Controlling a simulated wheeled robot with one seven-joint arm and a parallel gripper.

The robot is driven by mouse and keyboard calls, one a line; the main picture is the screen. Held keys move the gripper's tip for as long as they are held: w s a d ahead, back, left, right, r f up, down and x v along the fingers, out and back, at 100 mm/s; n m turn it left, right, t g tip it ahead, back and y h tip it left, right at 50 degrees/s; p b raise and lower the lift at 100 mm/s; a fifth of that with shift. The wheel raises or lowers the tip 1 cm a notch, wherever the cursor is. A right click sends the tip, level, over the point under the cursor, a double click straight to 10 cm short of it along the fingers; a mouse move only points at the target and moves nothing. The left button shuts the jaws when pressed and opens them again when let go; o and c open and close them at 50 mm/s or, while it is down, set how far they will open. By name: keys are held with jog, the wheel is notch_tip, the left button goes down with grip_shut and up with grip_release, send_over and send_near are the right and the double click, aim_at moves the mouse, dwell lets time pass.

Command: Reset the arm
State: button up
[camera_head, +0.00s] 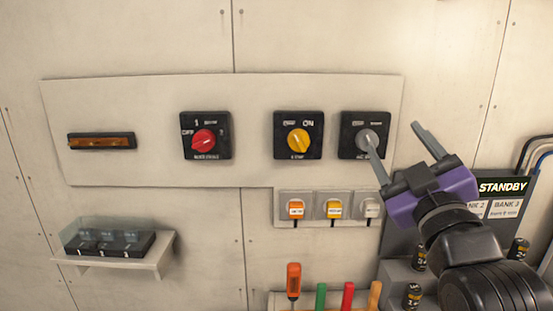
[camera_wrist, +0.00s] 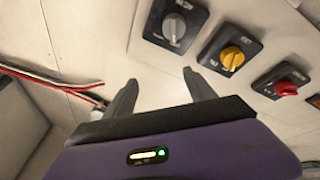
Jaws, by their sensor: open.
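My gripper (camera_head: 395,152) is open and empty, with its two grey fingers apart, at the right of the head view. It is in front of the wall panel, and its left finger overlaps the switch with the grey knob (camera_head: 367,139) in that view. I cannot tell whether it touches it. In the wrist view the fingers (camera_wrist: 157,92) point toward the wall, with nothing between them. There the grey-knob switch (camera_wrist: 174,27) is above the fingers, and the yellow-knob switch (camera_wrist: 232,58) and red-knob switch (camera_wrist: 286,88) are to the right.
A red-knob switch (camera_head: 204,140) and a yellow-knob switch (camera_head: 298,140) sit on the panel (camera_head: 255,100). Below are tagged plugs (camera_head: 296,209), a small shelf (camera_head: 150,262) and upright coloured handles (camera_head: 293,281).

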jog(key=s+f+m+h, duration=0.1)
jog(key=s+f+m, duration=0.55)
jog(key=f, duration=0.65)
jog(key=s+f+g, duration=0.2)
jog(key=s+f, duration=0.6)
jog(key=s, duration=0.4)
jog(key=s+f+m+g, duration=0.1)
jog(key=s+f+g, duration=0.1)
jog(key=s+f, duration=0.6)
jog(key=s+f+g, duration=0.3)
jog(key=s+f, duration=0.5)
jog(key=s, duration=0.9)
jog(key=shift+a+f, duration=0.15)
jog(key=shift+f, duration=0.15)
